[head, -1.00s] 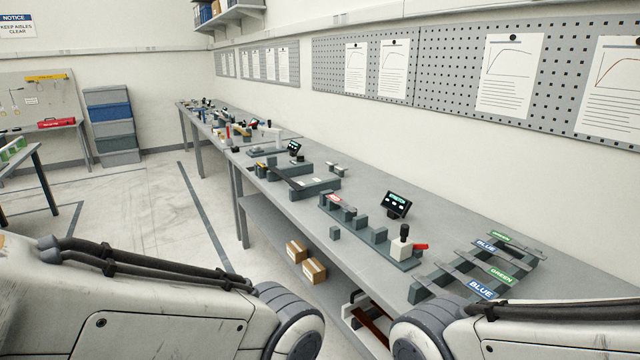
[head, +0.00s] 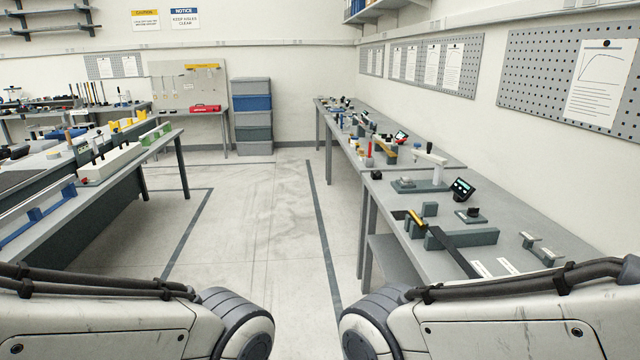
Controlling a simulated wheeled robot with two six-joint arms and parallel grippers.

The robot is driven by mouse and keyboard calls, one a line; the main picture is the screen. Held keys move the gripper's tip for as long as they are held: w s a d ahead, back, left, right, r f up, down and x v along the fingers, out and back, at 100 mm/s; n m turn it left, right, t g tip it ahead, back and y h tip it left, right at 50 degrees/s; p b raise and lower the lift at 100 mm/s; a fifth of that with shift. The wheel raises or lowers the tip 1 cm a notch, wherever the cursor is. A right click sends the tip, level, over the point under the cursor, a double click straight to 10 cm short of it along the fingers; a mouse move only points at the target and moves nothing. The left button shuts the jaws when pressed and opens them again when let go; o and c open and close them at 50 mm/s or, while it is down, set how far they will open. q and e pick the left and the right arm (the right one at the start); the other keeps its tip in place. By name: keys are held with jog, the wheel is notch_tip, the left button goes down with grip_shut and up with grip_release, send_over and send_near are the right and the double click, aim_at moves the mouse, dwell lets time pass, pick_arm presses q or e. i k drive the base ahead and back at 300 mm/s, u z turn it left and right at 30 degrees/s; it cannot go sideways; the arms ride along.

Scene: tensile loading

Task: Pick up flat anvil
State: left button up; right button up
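I cannot surely tell the flat anvil among the small parts on the right workbench (head: 395,237). Small grey metal pieces (head: 531,238) sit on the bench at the right. A dark knob-like part on a flat base (head: 470,215) sits below a small tilted display (head: 462,188). My two arms show only as links along the bottom edge. Neither gripper is in view.
More fixtures, including a white lever press (head: 432,165), stand farther along the right bench. Another workbench (head: 100,185) with equipment is at left. Stacked bins (head: 252,115) stand by the back wall. The floor aisle (head: 265,215) between the benches is clear.

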aim_at(405, 180)
jog(key=u, duration=0.1)
jog(key=i, duration=1.9)
jog(key=z, duration=0.3)
jog(key=i, duration=1.6)
jog(key=z, duration=0.3)
